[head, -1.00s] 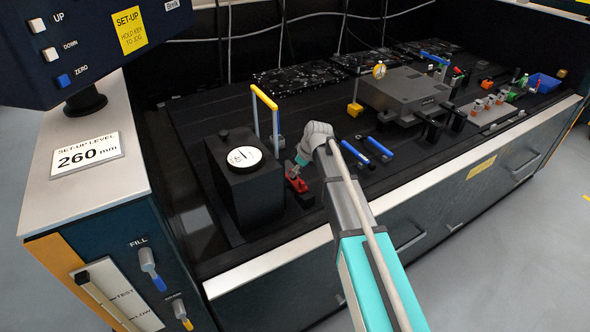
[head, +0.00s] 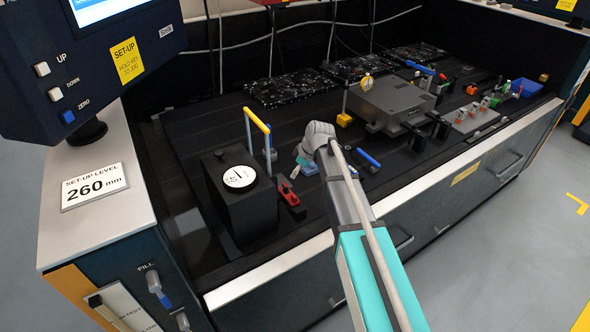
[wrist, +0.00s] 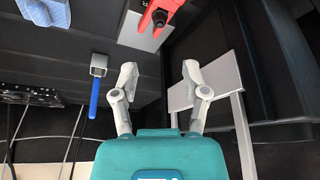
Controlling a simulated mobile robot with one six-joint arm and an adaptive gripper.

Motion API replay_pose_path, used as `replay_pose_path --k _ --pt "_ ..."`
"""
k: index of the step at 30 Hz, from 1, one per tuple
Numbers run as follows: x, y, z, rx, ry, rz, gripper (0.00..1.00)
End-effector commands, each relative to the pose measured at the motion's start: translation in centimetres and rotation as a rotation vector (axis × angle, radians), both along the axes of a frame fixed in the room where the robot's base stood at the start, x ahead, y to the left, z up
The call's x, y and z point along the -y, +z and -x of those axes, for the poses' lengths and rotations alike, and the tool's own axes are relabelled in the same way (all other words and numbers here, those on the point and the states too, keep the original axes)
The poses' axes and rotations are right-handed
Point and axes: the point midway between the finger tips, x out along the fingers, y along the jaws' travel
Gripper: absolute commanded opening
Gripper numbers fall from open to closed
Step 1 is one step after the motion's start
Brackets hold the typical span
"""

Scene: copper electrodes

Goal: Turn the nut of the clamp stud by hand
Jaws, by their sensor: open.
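The red clamp (head: 288,190) sits on the black bench deck, just right of the black block with the round dial. In the wrist view the red clamp (wrist: 145,14) is at the top edge, partly cut off, on a light plate. A dark round stud end with its nut (wrist: 159,17) shows on it. My gripper (wrist: 159,72) is open and empty, its two fingers apart and pointing toward the clamp, with a gap between them and it. In the head view my gripper (head: 303,160) is behind and slightly right of the clamp, partly hidden by my wrist.
The black block with the dial (head: 239,178) stands left of the clamp. Blue cloth (wrist: 45,12) and a blue-handled tool (wrist: 94,98) lie left in the wrist view. A grey box (head: 390,103) stands farther right.

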Motion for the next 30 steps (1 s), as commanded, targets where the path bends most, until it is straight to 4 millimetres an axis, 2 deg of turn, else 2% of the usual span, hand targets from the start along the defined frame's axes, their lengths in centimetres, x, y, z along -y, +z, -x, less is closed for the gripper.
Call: replay_pose_path --k 1,10,30 --pt "0.2 0.9 0.1 0.0 0.0 0.0 0.59" --pt "1.0 3.0 0.5 0.0 0.0 0.0 0.59" --pt "6.9 0.0 7.0 -0.131 -0.298 0.058 0.59"
